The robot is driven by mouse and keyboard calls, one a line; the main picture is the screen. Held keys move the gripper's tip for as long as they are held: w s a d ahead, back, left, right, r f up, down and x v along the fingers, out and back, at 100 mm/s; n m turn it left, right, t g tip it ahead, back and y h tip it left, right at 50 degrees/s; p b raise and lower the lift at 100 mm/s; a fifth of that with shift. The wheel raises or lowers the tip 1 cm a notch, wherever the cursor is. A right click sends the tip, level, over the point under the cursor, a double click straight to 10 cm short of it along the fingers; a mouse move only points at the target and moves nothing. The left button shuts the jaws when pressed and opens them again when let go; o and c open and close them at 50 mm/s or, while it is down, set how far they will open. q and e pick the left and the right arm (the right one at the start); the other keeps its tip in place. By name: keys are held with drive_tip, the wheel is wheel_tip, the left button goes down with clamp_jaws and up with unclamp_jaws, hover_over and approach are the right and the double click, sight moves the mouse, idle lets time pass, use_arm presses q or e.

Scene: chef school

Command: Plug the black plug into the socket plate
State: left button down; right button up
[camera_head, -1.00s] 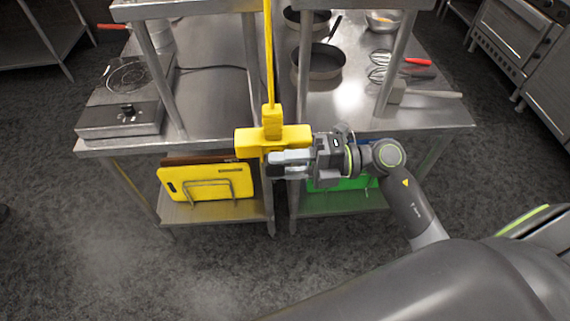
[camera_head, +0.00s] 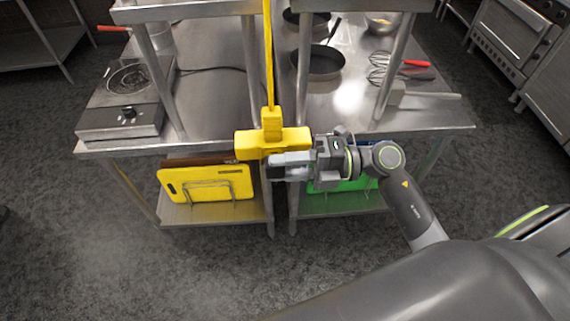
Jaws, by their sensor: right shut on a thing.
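The yellow socket block (camera_head: 272,139) hangs on a yellow cord in front of the table edges, between the two steel tables. My right gripper (camera_head: 282,164) reaches in from the right and is shut just below the right half of the block. What it holds is mostly hidden; a small dark piece (camera_head: 276,172), possibly the black plug, shows at its fingertips. I cannot tell whether that piece touches the block. My left gripper is not in view.
A hot plate (camera_head: 122,98) stands on the left table, with a dark cable (camera_head: 205,68) running behind it. A pan (camera_head: 322,63) and whisks (camera_head: 398,70) lie on the right table. Yellow (camera_head: 207,184) and green boards (camera_head: 352,184) stand on the shelves below.

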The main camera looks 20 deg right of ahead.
drive_tip(key=shift+w+d, duration=0.15)
drive_tip(key=shift+w, duration=0.5)
drive_tip(key=o, duration=1.1)
drive_tip(key=shift+c, duration=0.2)
drive_tip(key=shift+d, duration=0.15)
drive_tip(key=b+v, duration=0.4)
drive_tip(key=v, duration=1.3)
drive_tip(key=shift+b, duration=0.4)
drive_tip(key=shift+d, duration=0.1)
